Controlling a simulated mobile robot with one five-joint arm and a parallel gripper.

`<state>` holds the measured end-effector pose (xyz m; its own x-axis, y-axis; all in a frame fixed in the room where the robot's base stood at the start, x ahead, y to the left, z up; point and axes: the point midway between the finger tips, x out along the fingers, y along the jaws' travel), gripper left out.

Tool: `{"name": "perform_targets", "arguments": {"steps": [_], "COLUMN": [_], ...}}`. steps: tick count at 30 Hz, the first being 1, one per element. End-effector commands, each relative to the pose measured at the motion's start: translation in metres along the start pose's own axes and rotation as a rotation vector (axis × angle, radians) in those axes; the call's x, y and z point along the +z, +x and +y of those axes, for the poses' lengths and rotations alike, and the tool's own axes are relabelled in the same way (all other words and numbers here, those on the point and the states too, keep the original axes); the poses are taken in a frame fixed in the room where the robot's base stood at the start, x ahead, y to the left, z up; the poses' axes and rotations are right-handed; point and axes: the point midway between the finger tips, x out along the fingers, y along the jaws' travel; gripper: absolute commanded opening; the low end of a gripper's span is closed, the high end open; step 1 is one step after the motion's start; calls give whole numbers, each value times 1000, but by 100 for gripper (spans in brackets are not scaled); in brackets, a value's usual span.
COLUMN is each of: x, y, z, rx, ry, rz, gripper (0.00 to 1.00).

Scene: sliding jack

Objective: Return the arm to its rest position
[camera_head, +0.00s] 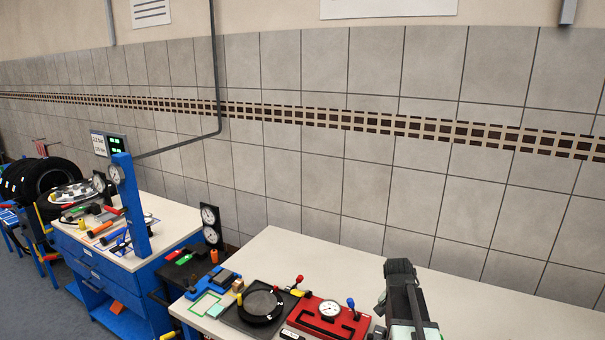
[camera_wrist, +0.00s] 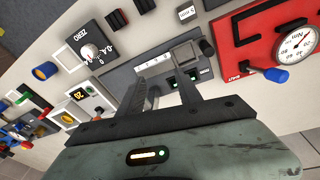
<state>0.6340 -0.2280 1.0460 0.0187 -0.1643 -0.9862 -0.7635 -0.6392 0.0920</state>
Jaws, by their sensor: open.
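My gripper (camera_head: 401,275) shows at the lower right of the head view, over the bench (camera_head: 500,298). In the wrist view its two dark fingers (camera_wrist: 168,92) stand apart with a gap between them, and I see nothing held there. Beyond the fingertips lies a dark grey panel (camera_wrist: 140,72) with a numbered light strip, a grey block and small green lights. The fingers cover part of this panel. I cannot tell whether they touch it.
A red gauge box (camera_head: 318,323) with a blue-tipped lever (camera_head: 351,302) stands left of my gripper. A black round fixture (camera_head: 260,306) lies farther left. A blue tool cabinet (camera_head: 100,265) stands beyond. The bench behind and right of my gripper is bare, up to the tiled wall.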

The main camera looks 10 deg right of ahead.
Motion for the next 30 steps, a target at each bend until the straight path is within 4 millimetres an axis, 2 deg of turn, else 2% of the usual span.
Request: {"name": "perform_targets", "arguments": {"steps": [1,3,6,11,12,13,18,30], "x": [36,76,128,206,206,208,219,220], "y": [-6,-14,-24,-37,-10,0,25,24], "z": [-24,-54,-85,-119,-118,-116,-109,-106], "rx": [-27,-64,-112,-183,-174,-169,-152,-146], "ry": [-133,-317,-552,-884,-874,-871,-870,-868], "rz": [-6,-14,-20,-23,-36,-45,-80,-90], "gripper": [41,41,41,41,41,41,41,41]}}
